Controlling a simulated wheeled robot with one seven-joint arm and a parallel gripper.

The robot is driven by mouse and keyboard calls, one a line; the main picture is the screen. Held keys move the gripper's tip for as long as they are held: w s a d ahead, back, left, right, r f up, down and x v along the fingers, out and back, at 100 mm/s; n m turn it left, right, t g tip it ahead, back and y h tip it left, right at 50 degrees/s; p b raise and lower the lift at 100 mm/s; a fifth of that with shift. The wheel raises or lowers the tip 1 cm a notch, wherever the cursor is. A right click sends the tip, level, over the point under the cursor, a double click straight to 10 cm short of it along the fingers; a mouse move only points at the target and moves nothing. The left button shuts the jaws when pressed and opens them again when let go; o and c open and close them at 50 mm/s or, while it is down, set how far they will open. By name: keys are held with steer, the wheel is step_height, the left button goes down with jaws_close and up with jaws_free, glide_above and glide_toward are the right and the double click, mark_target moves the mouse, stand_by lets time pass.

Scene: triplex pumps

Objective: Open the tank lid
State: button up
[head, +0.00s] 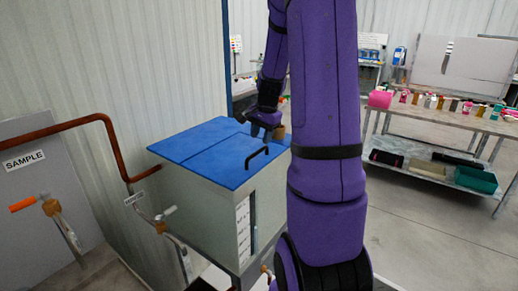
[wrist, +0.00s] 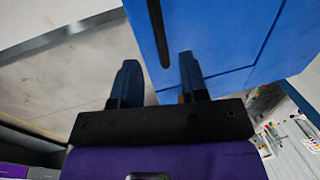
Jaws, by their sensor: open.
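The tank (head: 225,205) is a pale box with a flat blue lid (head: 205,145), which lies shut on top. A black bar handle (head: 257,157) stands on the lid near its front right edge. My gripper (head: 265,128) is over the right part of the lid, behind the handle in the head view. In the wrist view my gripper (wrist: 158,60) is open and empty, its two dark fingers apart. There the black handle (wrist: 157,32) shows in line with the gap between the fingertips, against the blue lid (wrist: 218,40). I cannot tell how far it is from the fingers.
A corrugated wall (head: 130,55) stands behind and left of the tank. Orange-brown pipes (head: 70,125) and a grey panel marked SAMPLE are at the left. My purple arm hides the tank's right side. A bench (head: 450,120) with bottles stands at the right; open floor lies before it.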

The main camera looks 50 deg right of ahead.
mark_target(258, 151)
steer(key=shift+w+f, duration=0.2)
steer(key=shift+f, duration=0.65)
steer(key=shift+w+f, duration=0.15)
steer(key=shift+f, duration=0.75)
steer(key=shift+w+f, duration=0.2)
steer(key=shift+f, duration=0.65)
steer(key=shift+c, duration=0.2)
steer(key=shift+a, duration=0.1)
jaws_close()
